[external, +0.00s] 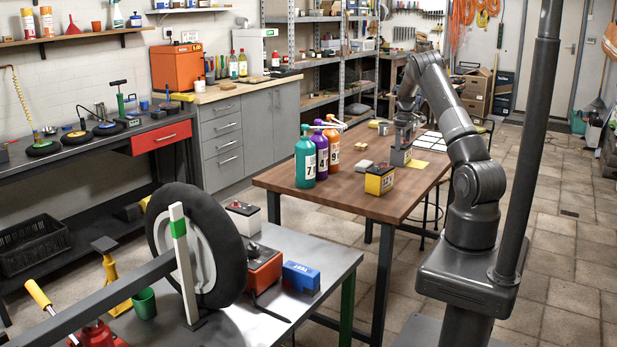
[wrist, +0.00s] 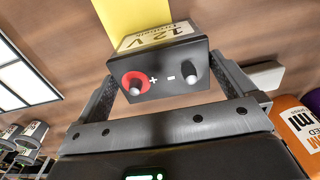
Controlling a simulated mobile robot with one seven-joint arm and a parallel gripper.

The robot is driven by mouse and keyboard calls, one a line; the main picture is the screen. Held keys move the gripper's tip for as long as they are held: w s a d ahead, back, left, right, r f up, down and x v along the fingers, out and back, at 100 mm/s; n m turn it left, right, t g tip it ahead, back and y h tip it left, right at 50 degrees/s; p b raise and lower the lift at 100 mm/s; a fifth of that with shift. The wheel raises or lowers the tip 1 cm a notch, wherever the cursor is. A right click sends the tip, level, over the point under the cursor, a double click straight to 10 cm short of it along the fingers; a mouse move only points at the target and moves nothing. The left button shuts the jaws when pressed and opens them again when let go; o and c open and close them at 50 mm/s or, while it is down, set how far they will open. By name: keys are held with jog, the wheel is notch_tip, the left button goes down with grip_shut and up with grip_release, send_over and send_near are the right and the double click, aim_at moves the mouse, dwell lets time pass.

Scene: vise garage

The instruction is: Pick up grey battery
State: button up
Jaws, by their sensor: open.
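The grey battery (external: 400,156) stands upright on the wooden table, below my arm in the external view. In the wrist view the battery (wrist: 165,75) shows its dark top with two terminals, one ringed in red, and a "12 V" label. My gripper (external: 403,128) is over the battery and points down. In the wrist view my gripper (wrist: 168,82) is open, with one finger on each side of the battery. I cannot tell whether either finger touches it. The battery's lower part is hidden in the wrist view.
A yellow-and-black battery (external: 380,180) stands nearer the table's front edge. Green (external: 305,160), purple (external: 320,155) and orange bottles (external: 332,150) stand at the left. A yellow sheet (external: 431,166) and white papers (external: 432,141) lie to the right. Small pale blocks (external: 363,165) lie left of the grey battery.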

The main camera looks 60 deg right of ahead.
aim_at(402, 150)
notch_tip(402, 150, down, 4)
jog(key=shift+w+f, duration=0.15)
jog(key=c, duration=1.4)
